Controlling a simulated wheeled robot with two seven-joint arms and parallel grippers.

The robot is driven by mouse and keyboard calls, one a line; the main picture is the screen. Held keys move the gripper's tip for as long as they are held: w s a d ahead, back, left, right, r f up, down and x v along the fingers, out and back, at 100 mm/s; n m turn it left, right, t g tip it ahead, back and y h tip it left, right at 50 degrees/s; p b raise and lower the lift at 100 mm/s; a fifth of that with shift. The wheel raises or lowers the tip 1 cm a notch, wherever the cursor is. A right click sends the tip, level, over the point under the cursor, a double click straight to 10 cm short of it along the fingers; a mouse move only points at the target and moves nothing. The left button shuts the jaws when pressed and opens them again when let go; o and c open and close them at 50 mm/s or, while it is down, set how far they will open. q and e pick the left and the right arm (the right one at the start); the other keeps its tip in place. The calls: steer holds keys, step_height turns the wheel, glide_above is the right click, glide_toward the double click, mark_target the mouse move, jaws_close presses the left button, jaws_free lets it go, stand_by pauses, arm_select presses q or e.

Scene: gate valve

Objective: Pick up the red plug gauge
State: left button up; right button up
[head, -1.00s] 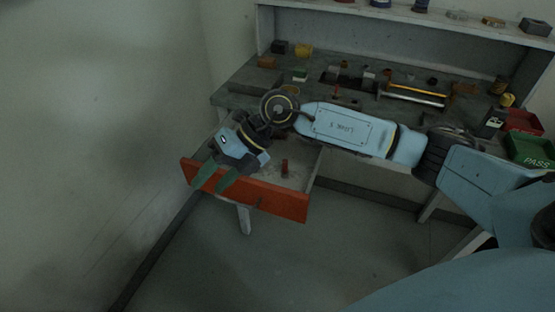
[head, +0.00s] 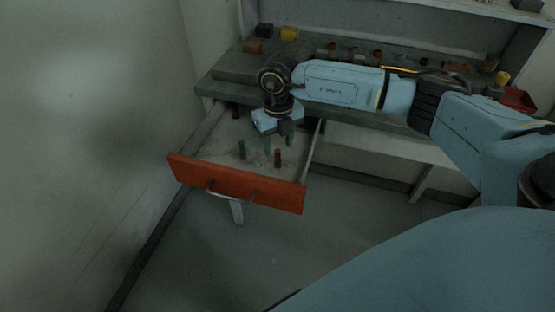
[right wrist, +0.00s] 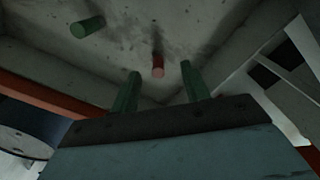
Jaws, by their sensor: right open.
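The red plug gauge (head: 277,158) stands upright in the open drawer (head: 222,183). In the right wrist view it (right wrist: 157,66) appears in line with the gap between my two green fingers, beyond their tips. My right gripper (head: 278,144) points down into the drawer, open and empty, just behind the red gauge in the head view. A green plug gauge (head: 241,150) stands to the left; it also shows at the upper left of the right wrist view (right wrist: 87,27). I cannot tell the gripper's exact height above the drawer floor. My left gripper is not in view.
The drawer has an orange-red front with a handle and low side walls around the gauges. The workbench (head: 225,88) overhangs the drawer's rear and carries blocks and tools. A small dark item (head: 235,112) sits near the drawer's back left. The left part of the drawer is mostly clear.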

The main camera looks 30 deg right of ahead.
mark_target(278, 151)
step_height(278, 151, down, 5)
steer(key=shift+s+a+f+b, duration=0.15)
steer(key=shift+f+b, duration=0.05)
steer(key=shift+b, duration=0.15)
jaws_close()
steer(key=shift+r, duration=0.1)
